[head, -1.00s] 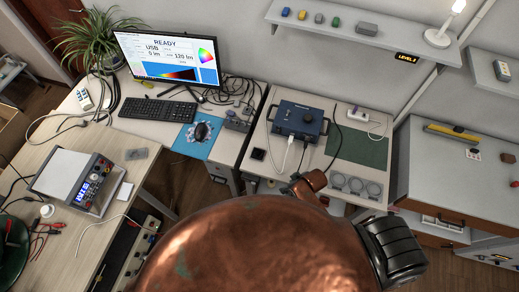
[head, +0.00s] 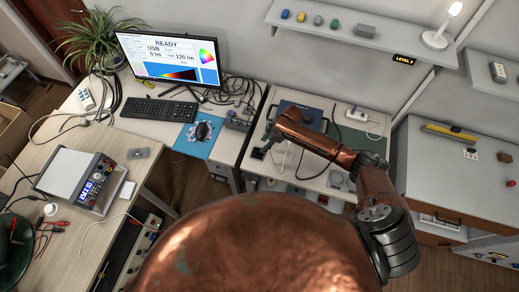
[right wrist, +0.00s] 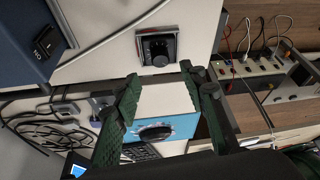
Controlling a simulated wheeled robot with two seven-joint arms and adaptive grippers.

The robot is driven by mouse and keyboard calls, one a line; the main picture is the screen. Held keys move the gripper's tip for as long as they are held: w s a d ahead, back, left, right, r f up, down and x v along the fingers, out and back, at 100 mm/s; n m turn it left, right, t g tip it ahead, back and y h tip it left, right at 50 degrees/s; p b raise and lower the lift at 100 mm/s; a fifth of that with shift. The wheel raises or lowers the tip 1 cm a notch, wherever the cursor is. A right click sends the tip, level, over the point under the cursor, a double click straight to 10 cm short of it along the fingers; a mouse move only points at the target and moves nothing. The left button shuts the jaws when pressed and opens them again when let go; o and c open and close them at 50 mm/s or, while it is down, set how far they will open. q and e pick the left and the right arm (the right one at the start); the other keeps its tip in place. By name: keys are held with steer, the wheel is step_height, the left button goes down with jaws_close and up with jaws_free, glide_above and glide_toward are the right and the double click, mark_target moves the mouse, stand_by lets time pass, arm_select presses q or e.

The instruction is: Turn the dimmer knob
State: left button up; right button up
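The dimmer knob (head: 257,154) is a small black knob on a dark square plate, on the light bench top left of the blue box. In the right wrist view the dimmer knob (right wrist: 158,47) shows just beyond my fingertips. My right gripper (head: 268,142) hangs close above and beside it. In the right wrist view my right gripper (right wrist: 160,74) has its two green fingers spread, with nothing between them and a gap to the knob. My left gripper is not in view.
The blue box (head: 300,112) stands behind my right arm; its rocker switch (right wrist: 45,42) shows in the right wrist view. Left of the bench lie a mouse (head: 202,130) on a blue mat and a keyboard (head: 158,110). Cables run across the bench.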

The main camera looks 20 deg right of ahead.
mark_target(258, 151)
steer(key=x, duration=0.7)
steer(key=shift+s, duration=0.1)
steer(key=shift+c, duration=0.2)
jaws_close()
